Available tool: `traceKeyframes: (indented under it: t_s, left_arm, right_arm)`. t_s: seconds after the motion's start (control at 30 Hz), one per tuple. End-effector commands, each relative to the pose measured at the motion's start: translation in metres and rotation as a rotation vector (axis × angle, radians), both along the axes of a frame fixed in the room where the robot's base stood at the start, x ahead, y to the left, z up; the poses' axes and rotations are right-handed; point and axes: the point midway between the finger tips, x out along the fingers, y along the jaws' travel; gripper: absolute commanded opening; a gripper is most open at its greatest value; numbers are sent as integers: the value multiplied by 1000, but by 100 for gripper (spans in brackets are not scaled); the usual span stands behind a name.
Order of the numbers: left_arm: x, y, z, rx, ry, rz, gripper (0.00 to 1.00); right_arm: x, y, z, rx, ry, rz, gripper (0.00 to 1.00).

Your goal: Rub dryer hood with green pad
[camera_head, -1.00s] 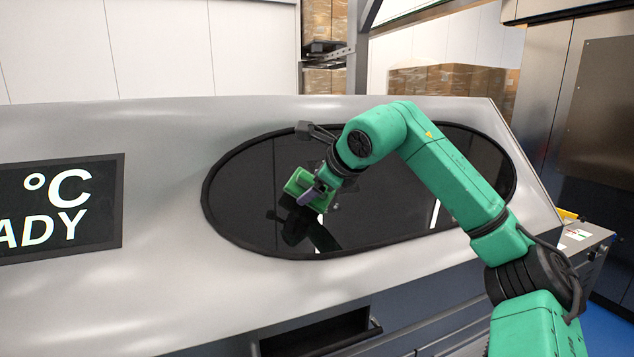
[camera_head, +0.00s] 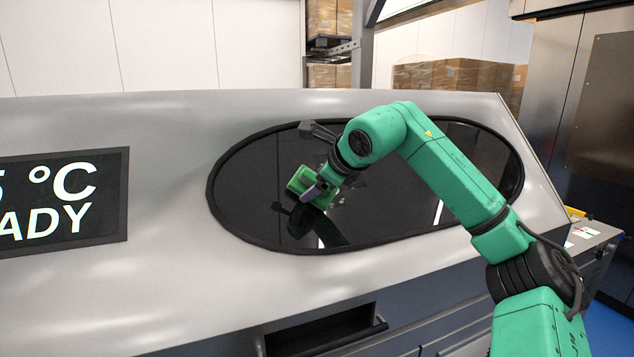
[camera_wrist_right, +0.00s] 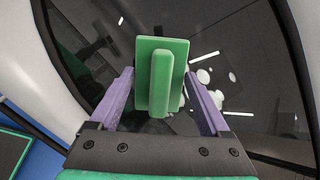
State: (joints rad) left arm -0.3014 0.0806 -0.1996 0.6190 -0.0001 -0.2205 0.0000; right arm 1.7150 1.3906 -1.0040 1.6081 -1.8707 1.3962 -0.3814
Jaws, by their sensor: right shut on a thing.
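The dryer hood (camera_head: 165,260) is a broad, sloped light-grey panel with a dark oval glass window (camera_head: 460,170) in a black rim. My right gripper (camera_head: 318,192) is over the left half of the glass, shut on the green pad (camera_head: 299,180). In the right wrist view the pad (camera_wrist_right: 146,75) is a green plate with a raised grip, between the purple fingers (camera_wrist_right: 160,108). The pad is close to the glass; I cannot tell if it touches. Pale spots (camera_wrist_right: 232,77) show on the glass right of the pad. My left gripper is out of view.
A black display (camera_head: 60,200) with white lettering is on the hood's left. A dark recess (camera_head: 320,332) opens below the hood. Stacked cartons (camera_head: 460,77) and a grey post (camera_head: 362,50) stand behind. A dark cabinet (camera_head: 590,110) is at the right.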

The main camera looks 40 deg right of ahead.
Motion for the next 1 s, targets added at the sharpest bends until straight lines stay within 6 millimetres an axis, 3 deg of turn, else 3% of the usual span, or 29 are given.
traceKeyframes:
  t_s: [0.47,1.0]
  left_arm:
    - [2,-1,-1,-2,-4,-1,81]
    - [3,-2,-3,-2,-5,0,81]
  right_arm:
    - [5,-3,-5,0,-2,0,36]
    - [-9,-43,-5,1,-1,-2,36]
